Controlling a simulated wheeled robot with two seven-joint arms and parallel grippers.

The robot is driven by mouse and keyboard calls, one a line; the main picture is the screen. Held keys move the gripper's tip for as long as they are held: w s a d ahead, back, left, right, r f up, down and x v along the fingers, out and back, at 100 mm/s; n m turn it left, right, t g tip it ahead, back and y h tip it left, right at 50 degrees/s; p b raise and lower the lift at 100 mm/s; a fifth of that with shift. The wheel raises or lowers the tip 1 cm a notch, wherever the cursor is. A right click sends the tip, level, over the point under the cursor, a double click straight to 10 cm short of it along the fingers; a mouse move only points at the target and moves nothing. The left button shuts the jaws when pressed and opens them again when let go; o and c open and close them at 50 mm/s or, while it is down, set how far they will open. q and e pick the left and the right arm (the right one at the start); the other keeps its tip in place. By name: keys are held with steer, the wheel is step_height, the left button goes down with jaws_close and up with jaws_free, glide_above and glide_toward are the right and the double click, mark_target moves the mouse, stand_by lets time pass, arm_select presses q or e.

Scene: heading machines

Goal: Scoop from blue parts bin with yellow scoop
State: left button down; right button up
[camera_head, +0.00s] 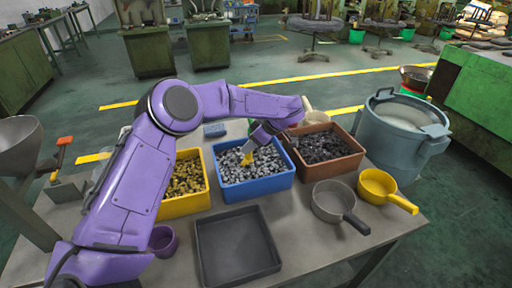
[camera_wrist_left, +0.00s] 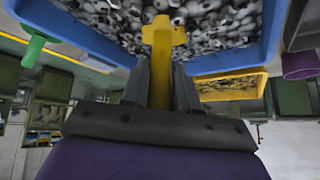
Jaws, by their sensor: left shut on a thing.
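The blue parts bin (camera_head: 262,188) stands on the table, filled with small grey metal parts (camera_head: 235,168). My left gripper (camera_head: 251,148) is over the bin, pointing down into it. It is shut on a yellow scoop (camera_head: 247,159), whose lower end is at the parts. In the left wrist view the scoop's yellow handle (camera_wrist_left: 161,60) stands between the two fingers (camera_wrist_left: 160,88), with the grey parts and the blue bin wall (camera_wrist_left: 270,30) beyond. Whether the scoop holds parts is hidden. My right gripper is not in view.
A yellow bin (camera_head: 185,207) stands left of the blue bin, a brown bin (camera_head: 335,169) right. An empty dark tray (camera_head: 237,245) lies in front. A grey pan (camera_head: 335,203) and a yellow pan (camera_head: 380,187) lie at the right. A purple cup (camera_head: 162,240) stands front left.

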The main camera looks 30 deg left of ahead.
arm_select(q)
steer(key=shift+s+a, duration=0.2)
steer(key=shift+a, duration=0.5)
steer(key=shift+s+r+p, duration=0.1)
steer(key=shift+r+p, duration=0.2)
steer(key=shift+p, duration=0.15)
steer(key=y+p, duration=0.1)
steer(key=d+y+p, duration=0.1)
steer(key=shift+f+g+y, duration=0.4)
steer(key=d+r+y+p, duration=0.2)
steer(key=r, duration=0.2)
steer(key=w+d+r+g+y+p, duration=0.1)
steer(key=r+y+p, duration=0.1)
steer(key=r, duration=0.3)
steer(key=shift+w+d+y, duration=0.25)
steer(key=shift+d+y, duration=0.15)
steer(key=shift+y, duration=0.4)
